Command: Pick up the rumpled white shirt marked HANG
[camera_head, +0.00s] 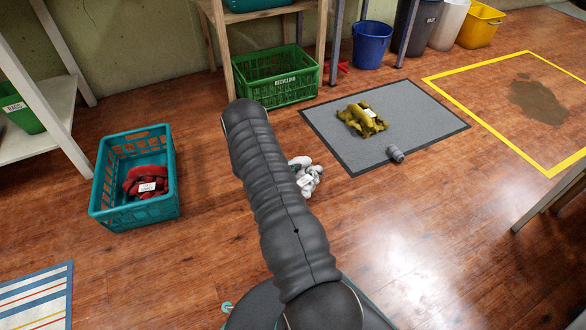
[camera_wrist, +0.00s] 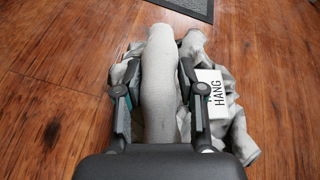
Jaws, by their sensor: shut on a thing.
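The rumpled white shirt (camera_head: 306,178) lies on the wooden floor, partly hidden behind my arm in the head view. In the wrist view the shirt (camera_wrist: 159,85) looks pale grey, and its white HANG tag (camera_wrist: 212,94) shows on the right side. My gripper (camera_wrist: 158,100) has one finger on each side of a thick fold of the shirt and is shut on it. Shirt cloth also spreads outside both fingers. My gripper is hidden behind the arm in the head view. I cannot tell whether the cloth is clear of the floor.
A teal crate (camera_head: 107,208) with a red cloth (camera_head: 146,182) stands left. A grey mat (camera_head: 420,112) with a yellow cloth (camera_head: 361,119) and a small grey cylinder (camera_head: 395,153) lies right. A green RECYCLING crate (camera_head: 277,92) stands behind. Yellow tape (camera_head: 487,121) surrounds a brown stain (camera_head: 541,97).

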